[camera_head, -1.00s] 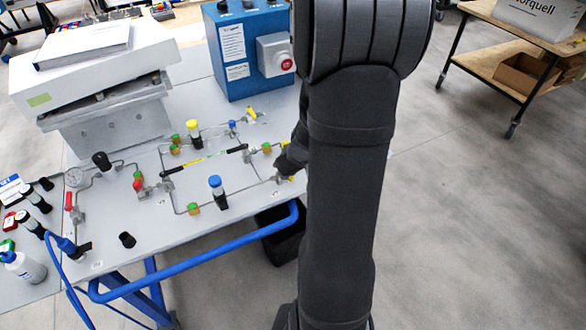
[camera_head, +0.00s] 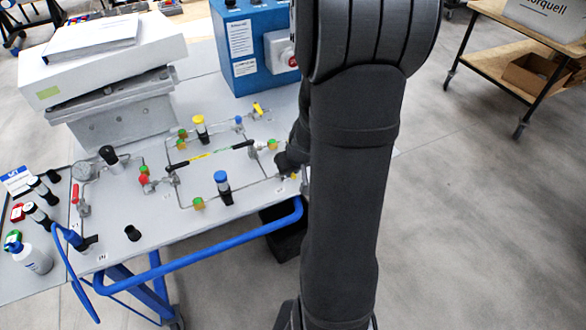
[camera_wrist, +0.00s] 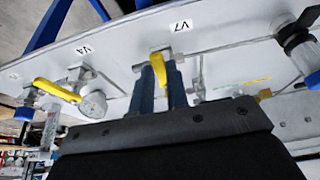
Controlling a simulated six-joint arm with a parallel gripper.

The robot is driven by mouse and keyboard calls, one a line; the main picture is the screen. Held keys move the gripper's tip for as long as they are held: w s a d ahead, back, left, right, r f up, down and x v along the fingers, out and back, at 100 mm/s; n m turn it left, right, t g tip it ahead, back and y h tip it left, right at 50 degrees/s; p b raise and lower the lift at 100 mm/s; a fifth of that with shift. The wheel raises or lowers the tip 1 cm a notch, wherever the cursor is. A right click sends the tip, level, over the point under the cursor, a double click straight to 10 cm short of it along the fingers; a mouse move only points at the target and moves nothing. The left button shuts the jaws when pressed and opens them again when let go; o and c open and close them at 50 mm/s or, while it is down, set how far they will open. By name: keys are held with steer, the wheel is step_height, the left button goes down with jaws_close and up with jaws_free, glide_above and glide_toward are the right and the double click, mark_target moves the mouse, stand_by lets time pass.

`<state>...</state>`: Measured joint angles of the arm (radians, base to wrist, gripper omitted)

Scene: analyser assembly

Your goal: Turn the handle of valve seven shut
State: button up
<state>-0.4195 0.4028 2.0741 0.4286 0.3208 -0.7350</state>
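The label V7 (camera_wrist: 180,26) sits on the pale panel at the top of the wrist view. Below it is the yellow handle of valve seven (camera_wrist: 158,68). My gripper (camera_wrist: 164,72) has its two blue fingers on either side of this handle, with a narrow gap between them. I cannot tell whether both fingers press on it. In the head view my arm hides most of the gripper and valve seven, at the bench's right front edge.
Valve V4's yellow handle (camera_wrist: 57,90) and a round gauge (camera_wrist: 94,105) lie left in the wrist view. The bench (camera_head: 150,225) carries tubing and fittings. A blue box (camera_head: 250,60) stands behind, and a blue rail (camera_head: 215,243) runs along the front.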

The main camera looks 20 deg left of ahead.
steer(key=o, duration=0.4)
steer(key=shift+o, duration=0.2)
steer(key=v, duration=1.7)
steer(key=shift+r, duration=0.2)
steer(key=shift+d, duration=0.15)
steer(key=x, duration=1.7)
steer(key=shift+r, duration=0.1)
